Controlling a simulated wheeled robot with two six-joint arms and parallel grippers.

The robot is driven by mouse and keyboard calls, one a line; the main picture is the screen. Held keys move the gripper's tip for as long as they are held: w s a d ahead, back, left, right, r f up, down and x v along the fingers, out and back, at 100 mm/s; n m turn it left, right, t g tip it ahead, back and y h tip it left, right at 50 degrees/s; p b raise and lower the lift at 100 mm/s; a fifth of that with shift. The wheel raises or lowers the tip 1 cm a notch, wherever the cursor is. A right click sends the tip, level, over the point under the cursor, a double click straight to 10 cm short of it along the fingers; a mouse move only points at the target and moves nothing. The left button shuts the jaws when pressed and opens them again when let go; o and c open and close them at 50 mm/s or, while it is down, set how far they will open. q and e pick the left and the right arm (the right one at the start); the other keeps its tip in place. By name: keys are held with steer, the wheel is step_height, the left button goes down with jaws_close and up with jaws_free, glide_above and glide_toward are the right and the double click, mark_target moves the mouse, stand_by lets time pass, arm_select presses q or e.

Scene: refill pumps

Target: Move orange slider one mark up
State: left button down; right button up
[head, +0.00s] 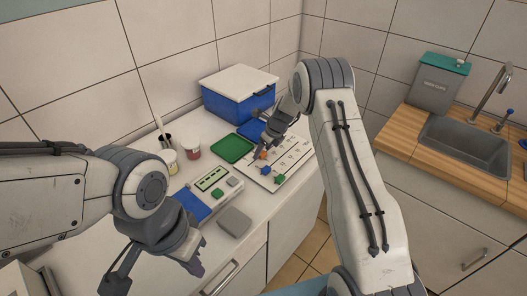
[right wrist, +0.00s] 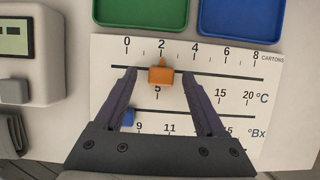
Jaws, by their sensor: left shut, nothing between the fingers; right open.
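The orange slider (right wrist: 161,76) sits on the top line of the white scale board (right wrist: 270,65). Its pointer is at the 2 of the cartons scale. In the head view the orange slider (head: 262,155) is partly hidden by my right gripper (head: 264,148). In the right wrist view my right gripper (right wrist: 160,73) is open, with one finger on each side of the slider and a gap on both sides. My left gripper (head: 194,267) is shut and empty, near the counter's front edge at lower left.
A blue slider (head: 265,170) and a green slider (head: 279,179) sit on the lower lines. A green tray (head: 232,148) and a blue tray (right wrist: 241,15) lie behind the board. A device with a display (head: 210,179) stands left of it. A blue box (head: 238,102) stands behind.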

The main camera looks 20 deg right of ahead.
steer(key=b+v, duration=0.1)
steer(key=v, duration=0.8)
steer(key=shift+r, duration=0.2)
steer(key=shift+s+d, duration=0.1)
steer(key=shift+d, duration=0.05)
